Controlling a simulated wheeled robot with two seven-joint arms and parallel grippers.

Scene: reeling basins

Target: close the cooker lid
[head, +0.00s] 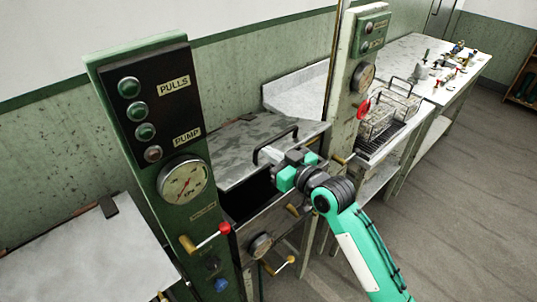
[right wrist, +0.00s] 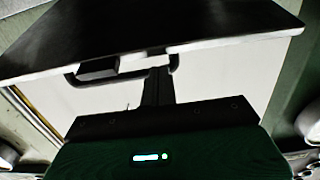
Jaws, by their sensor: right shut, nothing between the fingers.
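The cooker (head: 285,228) stands between two panel posts. Its grey metal lid (head: 235,152) is partly raised, with a dark gap under its front edge. A black bar handle (head: 275,143) stands on the lid's front part. My right gripper (head: 270,156) is shut and empty, at the lid's front edge close to the handle; whether it touches the lid I cannot tell. In the right wrist view the lid shows as a dark slab (right wrist: 150,32), with a dark bar (right wrist: 78,74) beside the closed fingers (right wrist: 158,84). My left gripper is out of view.
A green post (head: 135,75) with a gauge and a red-knobbed lever (head: 207,238) stands left of the cooker. A pale post (head: 352,100) with a red knob stands to the right. Wire baskets (head: 380,120) and a cluttered bench (head: 440,62) lie beyond. Floor is clear at right.

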